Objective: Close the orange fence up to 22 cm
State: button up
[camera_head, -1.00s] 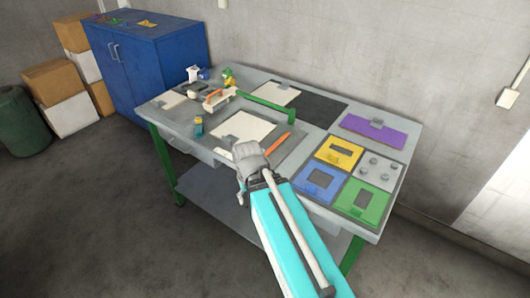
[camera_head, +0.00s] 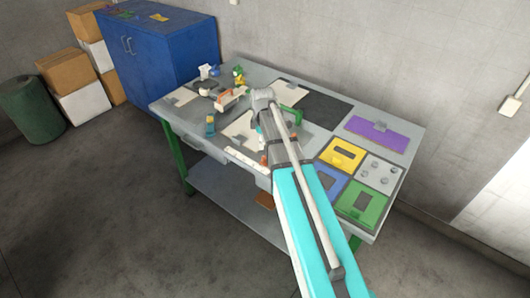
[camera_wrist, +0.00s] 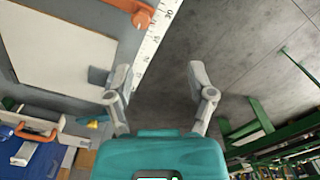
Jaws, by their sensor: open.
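The orange fence (camera_wrist: 143,14) shows at the top of the wrist view, its end beside a white ruler strip (camera_wrist: 158,35) with black numbers; a 30 is readable near it. In the head view a small part of the orange fence (camera_head: 264,160) shows beside my arm, which hides the rest. The ruler (camera_head: 246,160) runs along the table's front edge. My gripper (camera_wrist: 160,80) is open and empty, its two fingers apart and not touching the fence. The fence's exact reading is too small to tell.
A pale board (camera_wrist: 60,45) lies beside the ruler on the grey table. A white block with an orange handle (camera_head: 230,97) stands behind. Floor lies beyond the ruler edge.

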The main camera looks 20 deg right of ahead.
aim_at(264, 157)
jog(key=shift+w+d+r+n+p, duration=0.2)
jog(key=shift+w+d+r+n, duration=0.25)
jog(key=shift+w, duration=0.2)
jog(key=shift+w+d+r+n+p, duration=0.2)
jog(key=shift+w+d+r+n, duration=0.15)
jog(key=shift+w+n, duration=0.25)
jog(key=shift+f, duration=0.25)
notch_tip(264, 157, down, 13)
jog(key=b, duration=1.3)
jog(key=shift+f+b, duration=0.2)
jog(key=shift+b, duration=0.2)
grip_shut()
